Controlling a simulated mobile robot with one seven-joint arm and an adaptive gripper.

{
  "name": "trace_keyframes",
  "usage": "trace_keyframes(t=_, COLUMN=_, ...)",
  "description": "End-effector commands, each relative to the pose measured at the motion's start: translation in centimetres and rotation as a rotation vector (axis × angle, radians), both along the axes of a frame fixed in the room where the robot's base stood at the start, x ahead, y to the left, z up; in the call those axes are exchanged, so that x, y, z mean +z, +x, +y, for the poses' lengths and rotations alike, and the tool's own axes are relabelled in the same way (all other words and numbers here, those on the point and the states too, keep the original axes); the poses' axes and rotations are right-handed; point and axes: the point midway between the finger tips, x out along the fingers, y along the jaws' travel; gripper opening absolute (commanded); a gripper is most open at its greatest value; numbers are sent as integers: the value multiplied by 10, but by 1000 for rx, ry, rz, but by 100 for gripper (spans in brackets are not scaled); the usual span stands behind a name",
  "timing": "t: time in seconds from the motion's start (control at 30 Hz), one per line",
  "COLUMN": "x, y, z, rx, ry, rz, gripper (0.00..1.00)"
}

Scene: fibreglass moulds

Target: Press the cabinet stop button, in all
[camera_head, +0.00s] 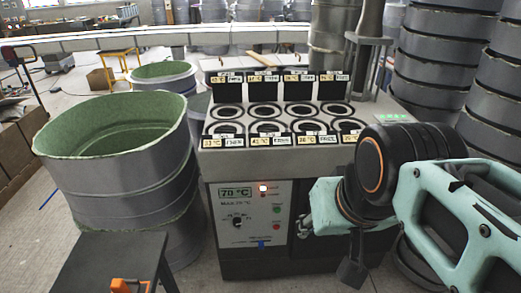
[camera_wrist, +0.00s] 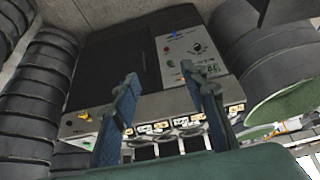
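The grey cabinet (camera_head: 240,258) stands in the middle of the head view, with a white control panel (camera_head: 250,232) on its front. The panel has a red button (camera_head: 277,226) below a green button (camera_head: 277,209), and a lit orange lamp (camera_head: 263,188) above them. The wrist view shows the panel upside down, with the red button (camera_wrist: 167,49) and green button (camera_wrist: 170,63) beyond my fingertips. My gripper (camera_wrist: 160,72) is open and empty, its fingers apart and touching nothing visible. In the head view my arm stands right of the panel, hiding the cabinet's right front.
The cabinet top has round wells with labels. A large green-lined grey mould (camera_head: 110,160) stands to the left, with a dark stool (camera_head: 110,255) before it. Stacked grey rings (camera_head: 445,60) stand at the right. The space directly before the panel looks clear.

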Motion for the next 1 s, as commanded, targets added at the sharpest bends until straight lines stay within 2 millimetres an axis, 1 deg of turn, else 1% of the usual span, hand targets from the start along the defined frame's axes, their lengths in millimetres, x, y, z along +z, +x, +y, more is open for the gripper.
trace_keyframes(t=0.1, x=0, y=0, z=0, rx=0, ry=0, rz=0, gripper=39)
trace_keyframes(t=0.4, x=0, y=0, z=0, rx=0, ry=0, rz=0, gripper=6)
trace_keyframes(t=0.47, x=0, y=0, z=0, rx=0, ry=0, rz=0, gripper=0)
trace_keyframes(t=1.0, x=0, y=0, z=0, rx=0, ry=0, rz=0, gripper=0)
